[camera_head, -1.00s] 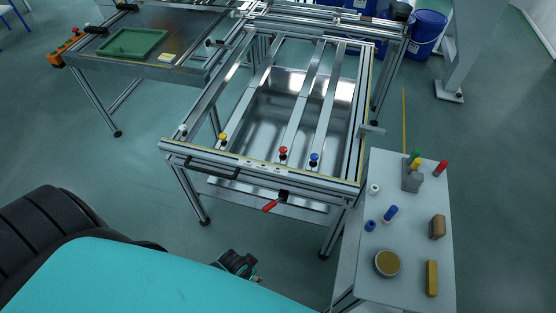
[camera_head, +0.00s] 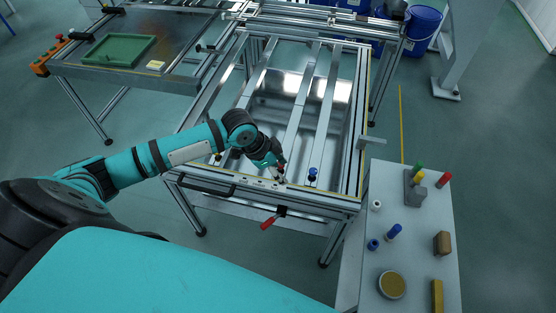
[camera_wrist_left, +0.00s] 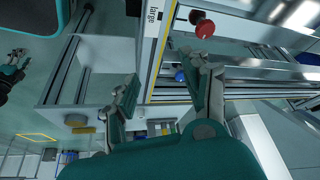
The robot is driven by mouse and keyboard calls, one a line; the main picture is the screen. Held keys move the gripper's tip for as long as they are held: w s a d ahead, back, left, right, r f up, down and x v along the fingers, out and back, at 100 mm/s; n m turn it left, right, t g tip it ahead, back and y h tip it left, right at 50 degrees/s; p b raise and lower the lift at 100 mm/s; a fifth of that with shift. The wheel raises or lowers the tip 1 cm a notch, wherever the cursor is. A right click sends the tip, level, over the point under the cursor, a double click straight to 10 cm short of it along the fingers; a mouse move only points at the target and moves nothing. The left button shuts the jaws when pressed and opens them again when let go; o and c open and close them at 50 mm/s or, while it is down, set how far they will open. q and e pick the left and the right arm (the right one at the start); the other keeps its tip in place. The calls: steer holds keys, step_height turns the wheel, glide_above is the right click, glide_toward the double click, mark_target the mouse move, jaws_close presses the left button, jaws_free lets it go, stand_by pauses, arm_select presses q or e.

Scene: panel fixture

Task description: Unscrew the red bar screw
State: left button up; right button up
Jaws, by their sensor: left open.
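The red bar screw (camera_wrist_left: 202,25) shows in the left wrist view as a round red knob on a dark stem, at the end of a metal bar by the frame's front rail. My left gripper (camera_head: 281,176) is open and empty over the front rail. In the left wrist view its fingers (camera_wrist_left: 165,88) are apart, and the red knob stands beyond the right fingertip, outside the gap. A teal and black part of mine, seemingly the right gripper (camera_wrist_left: 11,74), is cut off at the left edge of that view.
A blue knob (camera_head: 313,173) stands right of my left gripper. A red-handled lever (camera_head: 269,222) hangs below the front rail. A side table (camera_head: 411,235) at right holds pegs and blocks. A green tray (camera_head: 96,65) lies on the far-left bench.

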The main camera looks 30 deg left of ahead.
arm_select(q)
steer(key=w+a+r, duration=0.2)
steer(key=a+r, duration=0.7)
steer(key=x, duration=1.5)
steer(key=shift+f, duration=0.45)
steer(key=shift+w+d+f, duration=0.15)
steer(key=shift+f, duration=0.55)
arm_select(e)
steer(key=shift+w+a+r, duration=0.2)
steer(key=shift+w+r, duration=0.05)
steer(key=shift+w, duration=0.15)
arm_select(q)
steer(key=shift+c, duration=0.3)
jaws_close()
steer(key=shift+g, duration=0.3)
arm_select(e)
steer(key=shift+d, duration=0.1)
arm_select(q)
steer(key=shift+p, duration=0.3)
arm_select(e)
steer(key=shift+r, duration=0.1)
